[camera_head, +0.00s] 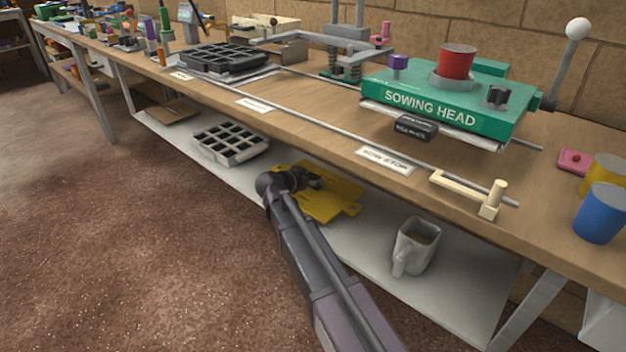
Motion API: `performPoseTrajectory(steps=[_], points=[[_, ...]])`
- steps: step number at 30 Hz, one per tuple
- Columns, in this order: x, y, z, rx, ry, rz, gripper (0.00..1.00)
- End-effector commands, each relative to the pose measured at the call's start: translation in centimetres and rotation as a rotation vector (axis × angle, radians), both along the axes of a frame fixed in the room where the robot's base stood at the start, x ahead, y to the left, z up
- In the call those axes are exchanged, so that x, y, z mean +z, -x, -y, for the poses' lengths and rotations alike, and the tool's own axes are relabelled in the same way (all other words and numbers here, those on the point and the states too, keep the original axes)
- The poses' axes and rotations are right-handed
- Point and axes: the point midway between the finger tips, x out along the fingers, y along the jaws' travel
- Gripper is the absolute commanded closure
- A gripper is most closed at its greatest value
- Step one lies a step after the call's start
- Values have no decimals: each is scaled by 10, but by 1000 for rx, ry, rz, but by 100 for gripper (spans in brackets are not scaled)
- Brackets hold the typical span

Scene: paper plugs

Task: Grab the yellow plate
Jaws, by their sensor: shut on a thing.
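The yellow plate (343,192) is at the lower white shelf under the workbench, flat with notched edges. My gripper (310,180) is at the plate's upper left part, shut on it. My arm and wrist hide the plate's left edge and the fingertips are hard to make out. I cannot tell whether the plate rests on the shelf or is slightly above it.
On the lower shelf (455,303), a grey mug (415,245) stands to the right and a grey cell tray (232,143) lies to the left. The wooden benchtop (330,115) overhangs the shelf, carrying the green sowing head (440,100). Open floor lies at left.

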Motion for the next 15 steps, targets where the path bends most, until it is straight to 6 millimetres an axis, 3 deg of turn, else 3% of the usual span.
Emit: performPoseTrajectory(steps=[11, 15], points=[[35, 2, 1, 0, 2, 1, 90], [33, 41, 9, 1, 2, 1, 90]])
